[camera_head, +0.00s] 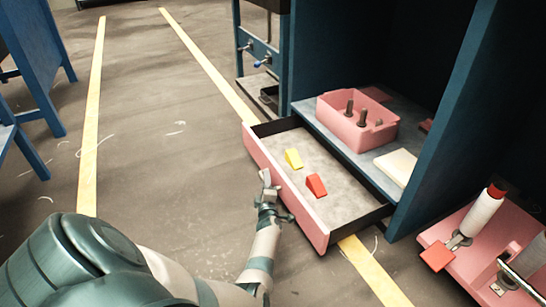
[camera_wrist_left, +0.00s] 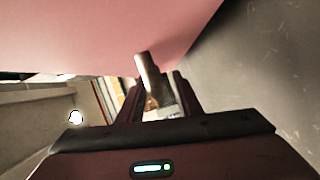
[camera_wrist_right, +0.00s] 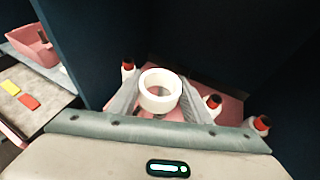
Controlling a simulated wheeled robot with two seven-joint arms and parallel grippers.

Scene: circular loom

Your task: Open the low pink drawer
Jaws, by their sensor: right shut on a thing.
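The low pink drawer (camera_head: 290,197) stands pulled out of the blue cabinet, with its grey inside showing. A yellow wedge (camera_head: 293,158) and a red wedge (camera_head: 316,185) lie in it. My left gripper (camera_head: 267,190) is at the outer face of the drawer front. In the left wrist view the pink front fills the top, and a metal handle (camera_wrist_left: 152,78) reaches between the spread fingers (camera_wrist_left: 160,98); contact is not clear. In the right wrist view my right gripper (camera_wrist_right: 158,108) is shut on a white ring-shaped roll (camera_wrist_right: 160,92).
A pink bin (camera_head: 345,125) with dark pegs and a cream block (camera_head: 396,167) sit on the cabinet shelf (camera_head: 313,118) above the drawer. A pink stand (camera_head: 440,236) with a white, red-topped spool (camera_head: 483,214) is at the right. Floor left of the drawer is clear.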

